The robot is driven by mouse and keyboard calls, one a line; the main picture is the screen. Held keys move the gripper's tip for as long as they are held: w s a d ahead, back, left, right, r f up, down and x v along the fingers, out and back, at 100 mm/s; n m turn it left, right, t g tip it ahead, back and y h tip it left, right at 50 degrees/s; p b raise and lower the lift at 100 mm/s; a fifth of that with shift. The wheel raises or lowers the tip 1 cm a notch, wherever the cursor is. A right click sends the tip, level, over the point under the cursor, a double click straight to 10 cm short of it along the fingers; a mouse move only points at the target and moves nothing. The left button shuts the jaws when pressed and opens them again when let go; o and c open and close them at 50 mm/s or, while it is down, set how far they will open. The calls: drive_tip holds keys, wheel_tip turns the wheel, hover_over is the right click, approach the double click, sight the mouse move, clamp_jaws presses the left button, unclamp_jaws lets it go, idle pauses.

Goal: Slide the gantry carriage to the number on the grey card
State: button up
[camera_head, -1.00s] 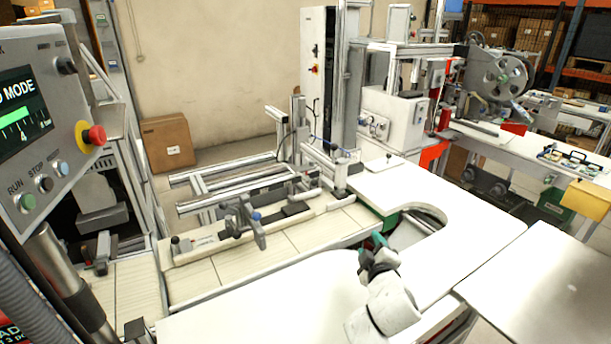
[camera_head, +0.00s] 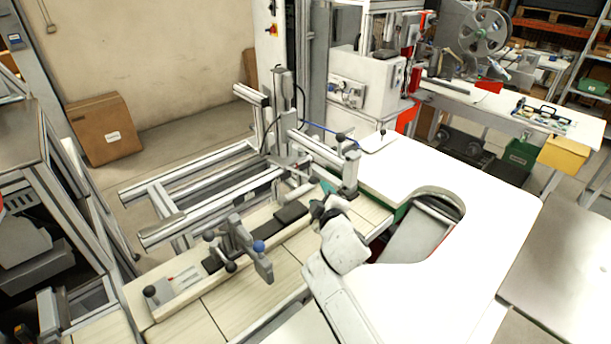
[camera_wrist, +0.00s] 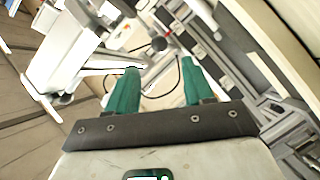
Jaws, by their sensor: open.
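A metal gantry (camera_head: 318,150) with a horizontal bar and black knobs stands at the back right end of the aluminium rails. Below it, a grey clamp-like slide with a blue knob (camera_head: 258,246) sits on a long pale base with a dark track (camera_head: 292,212). I cannot tell which of these is the task's carriage. I make out no grey card or number. My gripper (camera_head: 320,200) is near the right end of the track, below the gantry bar. In the wrist view its green fingers (camera_wrist: 160,72) are apart and empty, with a black knob (camera_wrist: 159,43) beyond them.
Aluminium rails (camera_head: 200,190) lie behind the base. A cardboard box (camera_head: 105,130) stands on the floor at back left.

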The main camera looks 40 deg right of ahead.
sight(314, 183)
drive_tip(key=b+x, duration=0.2)
drive_tip(key=x, duration=0.2)
drive_tip(key=b+x, duration=0.3)
drive_tip(key=x, duration=0.2)
drive_tip(key=shift+f, duration=0.25)
drive_tip(key=shift+w+d, duration=0.3)
drive_tip(key=shift+w, duration=0.2)
drive_tip(key=shift+c, duration=0.2)
clamp_jaws()
